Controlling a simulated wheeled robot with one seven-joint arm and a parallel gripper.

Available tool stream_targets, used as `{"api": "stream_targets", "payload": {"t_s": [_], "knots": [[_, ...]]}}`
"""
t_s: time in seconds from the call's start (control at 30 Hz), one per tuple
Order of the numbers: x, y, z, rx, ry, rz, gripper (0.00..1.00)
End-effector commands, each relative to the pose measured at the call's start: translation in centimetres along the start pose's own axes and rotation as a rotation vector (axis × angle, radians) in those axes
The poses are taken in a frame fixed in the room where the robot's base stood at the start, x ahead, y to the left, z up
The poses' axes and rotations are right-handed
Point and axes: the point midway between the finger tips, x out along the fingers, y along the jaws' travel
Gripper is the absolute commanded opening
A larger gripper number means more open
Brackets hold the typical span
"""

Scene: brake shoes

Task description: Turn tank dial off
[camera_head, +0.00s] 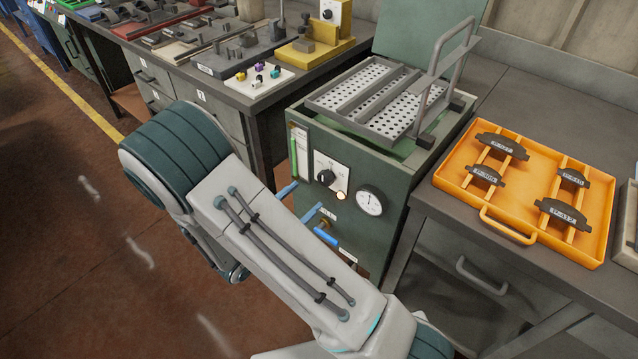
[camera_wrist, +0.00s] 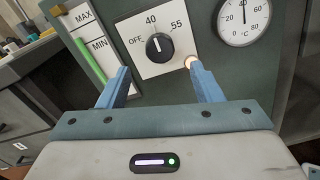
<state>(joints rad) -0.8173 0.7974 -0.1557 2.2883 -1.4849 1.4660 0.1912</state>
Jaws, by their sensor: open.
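The tank (camera_head: 345,215) is a green cabinet with a dial (camera_head: 326,177) on a white plate on its front. In the wrist view the black dial knob (camera_wrist: 159,47) sits on a plate marked OFF, 40 and 55. Its pointer line is up, towards 40. A lamp (camera_head: 341,196) at the plate's lower right glows; it also shows in the wrist view (camera_wrist: 191,61). My gripper (camera_wrist: 162,78) is open and empty, with its blue fingers below and to either side of the knob, apart from it. In the head view the fingers (camera_head: 300,203) show in front of the tank.
A round gauge (camera_head: 369,201) is right of the dial, and a level tube (camera_head: 294,152) is left. A perforated rack with a tall handle (camera_head: 440,80) rests on top of the tank. An orange tray (camera_head: 450,182) with brake shoes lies on the right bench. Floor at left is clear.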

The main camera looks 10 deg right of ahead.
Motion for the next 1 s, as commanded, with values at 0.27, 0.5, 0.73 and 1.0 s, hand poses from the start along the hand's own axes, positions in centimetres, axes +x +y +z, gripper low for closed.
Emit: {"api": "stream_targets", "payload": {"t_s": [0.27,0.5,0.73,1.0], "knots": [[5.2,-0.1,0.0,-0.001,-0.001,-0.002,0.59],[6.8,0.0,0.0,-0.001,0.0,-0.001,0.59],[7.0,0.0,0.0,0.0,0.0,0.0,0.59],[6.9,0.0,0.0,0.0,0.0,-0.001,0.15]]}}
